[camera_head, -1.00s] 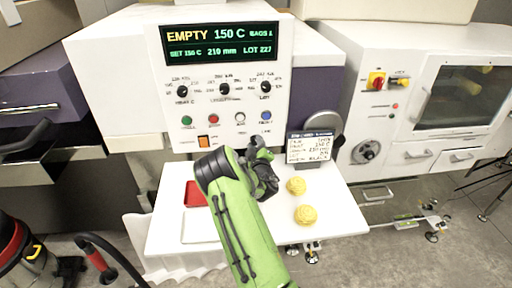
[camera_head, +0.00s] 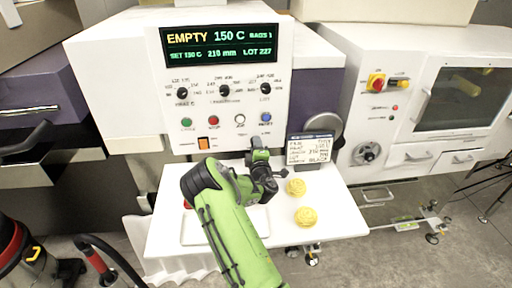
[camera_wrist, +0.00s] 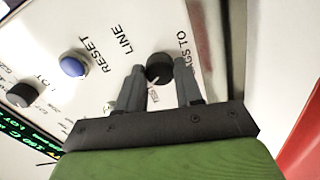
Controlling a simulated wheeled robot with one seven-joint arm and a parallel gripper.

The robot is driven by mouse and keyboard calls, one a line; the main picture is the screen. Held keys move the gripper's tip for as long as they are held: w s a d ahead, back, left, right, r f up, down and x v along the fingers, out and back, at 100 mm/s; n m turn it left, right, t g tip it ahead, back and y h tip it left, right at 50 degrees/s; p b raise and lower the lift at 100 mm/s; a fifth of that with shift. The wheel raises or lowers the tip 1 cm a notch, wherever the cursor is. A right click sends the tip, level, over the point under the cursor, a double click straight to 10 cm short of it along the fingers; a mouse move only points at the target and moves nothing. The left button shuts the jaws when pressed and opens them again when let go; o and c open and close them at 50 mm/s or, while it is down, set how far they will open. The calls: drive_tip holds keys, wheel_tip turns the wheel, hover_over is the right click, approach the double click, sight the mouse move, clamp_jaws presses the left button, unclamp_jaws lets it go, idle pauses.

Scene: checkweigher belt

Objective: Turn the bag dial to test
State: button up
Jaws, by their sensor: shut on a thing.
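The bag dial (camera_wrist: 159,67) is a round dark knob on the white panel, with a small pale mark on its lower side in the wrist view. "LINE" is printed to its upper left and "BAGS TO" to its right. In the head view my gripper (camera_head: 259,146) is at the lower right of the machine's panel, below the blue reset button (camera_head: 266,117), and covers the dial.
The display (camera_head: 221,44) reads EMPTY, 150 C. Other knobs and buttons sit above my gripper. A card (camera_head: 310,149) stands right of it. Two yellow round items (camera_head: 306,215) lie on the white shelf (camera_head: 341,222). A red item (camera_head: 187,204) is mostly hidden behind my arm.

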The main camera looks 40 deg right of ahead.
idle(0.3)
drive_tip(key=o, duration=1)
drive_tip(key=shift+o, duration=0.2)
drive_tip(key=b+v, duration=1)
drive_tip(key=v, duration=0.5)
drive_tip(key=shift+s+a+b, duration=0.25)
drive_tip(key=shift+a+b, duration=0.1)
drive_tip(key=shift+b, duration=0.05)
